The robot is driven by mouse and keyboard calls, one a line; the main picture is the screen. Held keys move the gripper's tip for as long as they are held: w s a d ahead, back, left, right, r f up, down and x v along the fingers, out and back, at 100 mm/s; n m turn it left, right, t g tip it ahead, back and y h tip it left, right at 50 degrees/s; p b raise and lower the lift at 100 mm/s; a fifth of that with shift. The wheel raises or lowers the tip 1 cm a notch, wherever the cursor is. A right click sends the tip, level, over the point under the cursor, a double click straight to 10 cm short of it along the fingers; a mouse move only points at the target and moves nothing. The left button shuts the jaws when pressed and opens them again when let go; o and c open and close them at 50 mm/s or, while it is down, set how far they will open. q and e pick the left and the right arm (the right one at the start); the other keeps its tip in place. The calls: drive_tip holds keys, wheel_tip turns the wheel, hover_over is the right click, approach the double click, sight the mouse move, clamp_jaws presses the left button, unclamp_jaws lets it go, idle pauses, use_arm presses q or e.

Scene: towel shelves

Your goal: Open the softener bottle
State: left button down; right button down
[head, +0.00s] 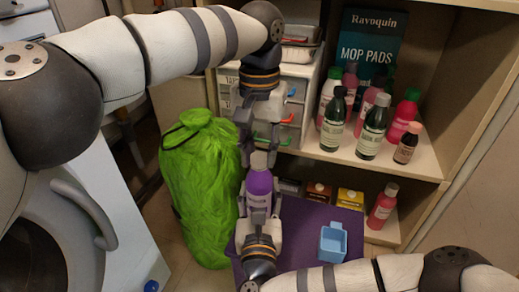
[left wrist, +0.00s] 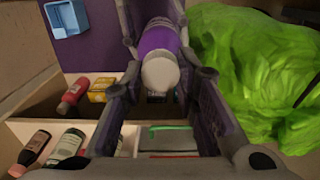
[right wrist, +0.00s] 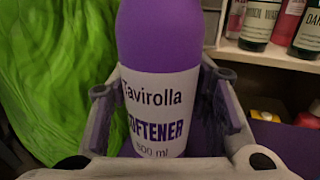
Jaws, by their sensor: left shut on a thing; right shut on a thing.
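The purple softener bottle (head: 260,183) stands upright, with a pale cap (head: 259,160) on top. The right wrist view shows its body (right wrist: 160,35) and white "Tavirolla Softener" label. My right gripper (head: 259,205) is shut on the bottle's body from below, one finger on each side. My left gripper (head: 259,150) reaches down from above and is shut on the cap. The left wrist view shows the round whitish cap (left wrist: 160,72) between the left fingers, with the purple body beyond. Whether the cap has turned cannot be told.
A green bag (head: 200,180) stands close left of the bottle. A purple surface (head: 300,240) below carries a blue cup (head: 333,242). Right of the arms, a shelf (head: 425,160) holds several bottles and a mop pads box (head: 370,45). A white washer (head: 85,210) is at left.

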use_arm(q)
drive_tip(key=n, duration=0.7)
drive_tip(key=shift+n, duration=0.3)
drive_tip(key=n, duration=2.1)
drive_tip(key=shift+r, duration=0.1)
drive_tip(key=n, duration=0.7)
drive_tip(key=shift+n, duration=0.4)
drive_tip(key=n, duration=0.6)
drive_tip(key=shift+n, duration=0.4)
drive_tip(key=n, duration=0.6)
drive_tip(key=shift+n, duration=0.3)
drive_tip(key=n, duration=0.4)
